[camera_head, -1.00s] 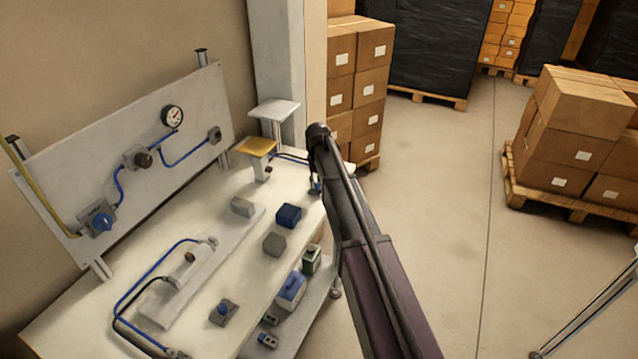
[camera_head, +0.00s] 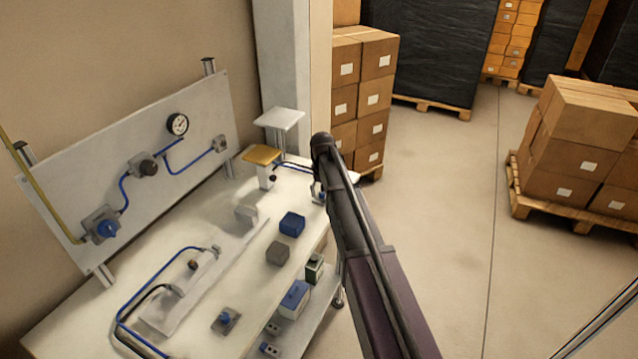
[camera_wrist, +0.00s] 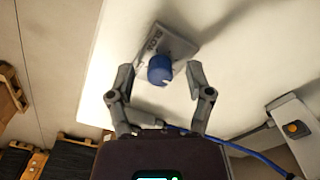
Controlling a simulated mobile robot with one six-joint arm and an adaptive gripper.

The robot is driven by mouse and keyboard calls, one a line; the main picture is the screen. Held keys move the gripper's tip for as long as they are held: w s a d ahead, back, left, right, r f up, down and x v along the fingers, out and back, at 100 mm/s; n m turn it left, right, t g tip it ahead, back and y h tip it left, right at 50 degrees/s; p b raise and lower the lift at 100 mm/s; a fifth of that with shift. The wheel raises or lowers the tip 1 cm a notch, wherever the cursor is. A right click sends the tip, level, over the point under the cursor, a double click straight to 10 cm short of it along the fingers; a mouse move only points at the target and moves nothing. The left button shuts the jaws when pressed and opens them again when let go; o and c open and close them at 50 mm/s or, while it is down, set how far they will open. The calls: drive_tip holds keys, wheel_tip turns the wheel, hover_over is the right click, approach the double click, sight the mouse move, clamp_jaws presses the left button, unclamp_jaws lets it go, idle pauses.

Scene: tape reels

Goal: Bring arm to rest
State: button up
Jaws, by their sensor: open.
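My arm (camera_head: 365,250) reaches from the bottom right of the head view to the right end of the white bench (camera_head: 100,300). In the wrist view my gripper (camera_wrist: 160,70) is open, its two fingers spread apart. A blue knob (camera_wrist: 160,69) on a grey labelled base (camera_wrist: 172,44) shows between and beyond the fingers. I cannot tell whether the fingers touch it. They look empty. In the head view my arm hides most of the gripper and part of what lies beneath it.
A panel (camera_head: 150,150) with a gauge (camera_head: 177,124) and blue tubes stands behind the bench. A blue block (camera_head: 291,224), a grey block (camera_head: 278,253) and a yellow-topped stand (camera_head: 263,156) are near the arm. Boxes (camera_head: 372,95) stand behind.

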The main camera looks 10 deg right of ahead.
drive_tip(key=s, duration=2.9)
drive_tip(key=shift+s+d, duration=0.2)
drive_tip(key=shift+d, duration=0.25)
